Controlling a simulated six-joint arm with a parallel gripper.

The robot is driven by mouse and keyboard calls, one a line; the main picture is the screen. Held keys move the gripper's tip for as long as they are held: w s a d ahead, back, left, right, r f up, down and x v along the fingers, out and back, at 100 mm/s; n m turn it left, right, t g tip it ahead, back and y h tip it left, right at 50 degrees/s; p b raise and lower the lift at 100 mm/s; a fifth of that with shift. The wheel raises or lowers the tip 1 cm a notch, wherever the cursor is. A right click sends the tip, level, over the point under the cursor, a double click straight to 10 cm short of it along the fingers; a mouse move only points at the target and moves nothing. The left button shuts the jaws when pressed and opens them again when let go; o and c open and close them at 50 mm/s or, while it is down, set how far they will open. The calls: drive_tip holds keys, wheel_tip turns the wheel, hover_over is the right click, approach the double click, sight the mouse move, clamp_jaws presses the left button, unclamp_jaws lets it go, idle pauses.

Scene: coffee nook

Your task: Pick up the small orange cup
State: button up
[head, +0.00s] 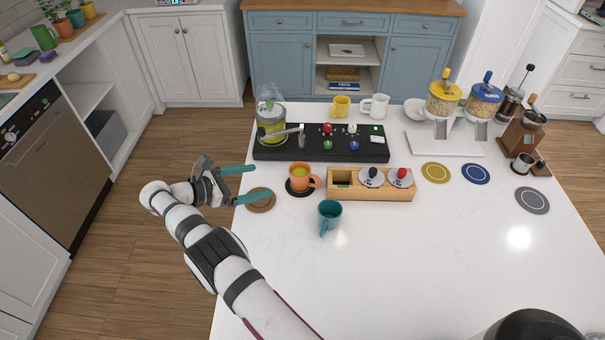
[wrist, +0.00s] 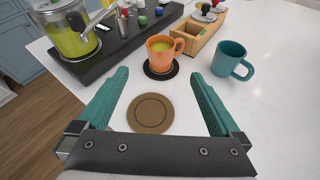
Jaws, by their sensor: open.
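The small orange cup (head: 300,177) stands upright on a black round coaster (head: 300,189) on the white table, with its handle to the right. It holds yellow-green liquid. In the wrist view the cup (wrist: 162,52) stands ahead, beyond the fingertips and roughly between their lines. My gripper (head: 246,184) is open and empty at the table's left edge, left of the cup. Its teal fingers show at both sides of the wrist view (wrist: 162,92). A brown coaster (wrist: 151,112) lies empty between the fingers in that view.
A teal mug (head: 330,213) stands right of and nearer than the cup. A wooden box (head: 343,193) is close on the cup's right. A black panel (head: 270,153) with a juicer (head: 271,122) lies behind. The front of the table is clear.

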approach(308, 171)
drive_tip(key=shift+w+d+f, duration=0.15)
drive_tip(key=shift+w+f, duration=0.15)
drive_tip(key=shift+f, duration=0.05)
drive_tip(key=x, duration=0.5)
drive_tip(key=shift+w+d, duration=0.1)
drive_tip(key=shift+d, duration=0.2)
clamp_jaws()
drive_tip(key=shift+r, duration=0.15)
